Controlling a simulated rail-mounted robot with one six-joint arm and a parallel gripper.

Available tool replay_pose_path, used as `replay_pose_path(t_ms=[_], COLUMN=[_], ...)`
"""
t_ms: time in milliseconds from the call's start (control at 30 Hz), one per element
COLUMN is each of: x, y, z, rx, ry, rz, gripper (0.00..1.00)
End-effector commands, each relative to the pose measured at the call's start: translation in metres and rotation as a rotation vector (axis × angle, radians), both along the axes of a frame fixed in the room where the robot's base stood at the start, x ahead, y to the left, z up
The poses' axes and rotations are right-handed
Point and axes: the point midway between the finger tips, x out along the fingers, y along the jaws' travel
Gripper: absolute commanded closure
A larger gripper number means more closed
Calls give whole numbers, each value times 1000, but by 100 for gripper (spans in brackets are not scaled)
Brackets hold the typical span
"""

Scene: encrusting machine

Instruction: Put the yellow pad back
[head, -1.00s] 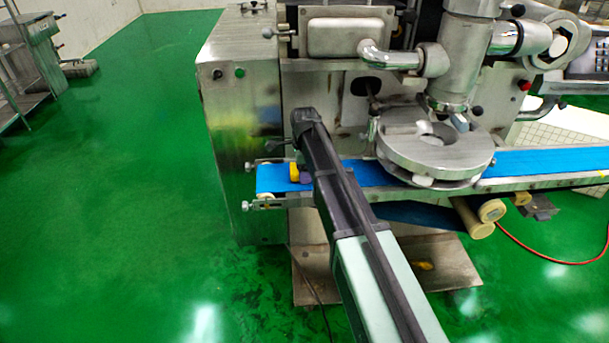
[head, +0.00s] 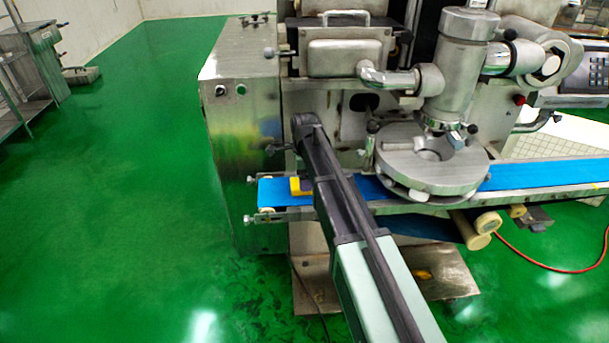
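The yellow pad (head: 297,187) shows as a small yellow patch on or just above the left end of the blue conveyor belt (head: 274,193). My arm covers its right side. My arm reaches up from the bottom of the head view, and its dark end lies in front of the machine, just above the belt. My gripper is hidden behind the arm, so I cannot see its fingers or whether it touches the pad.
The steel encrusting machine (head: 241,130) stands behind the belt. A round steel turntable (head: 430,170) sits over the belt to the right of my arm. A red cable (head: 530,262) lies on the green floor at right.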

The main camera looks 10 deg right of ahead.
Motion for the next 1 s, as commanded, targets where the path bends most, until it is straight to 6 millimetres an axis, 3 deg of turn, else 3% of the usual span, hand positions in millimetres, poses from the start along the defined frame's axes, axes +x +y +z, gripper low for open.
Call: replay_pose_path(t_ms=[33,233,467,567,667,800,900,1000], x=[0,0,0,-17,-68,-168,-224,-254], y=[0,0,0,0,0,-1,-1,-1], z=[28,76,85,83,83,83,83,83], rx=[0,0,0,0,-1,-2,-2,-2], ry=[0,0,0,0,1,0,1,1], rz=[0,0,1,78,355,967,1358,1607], gripper=[9,9,9,9,9,9,9,9])
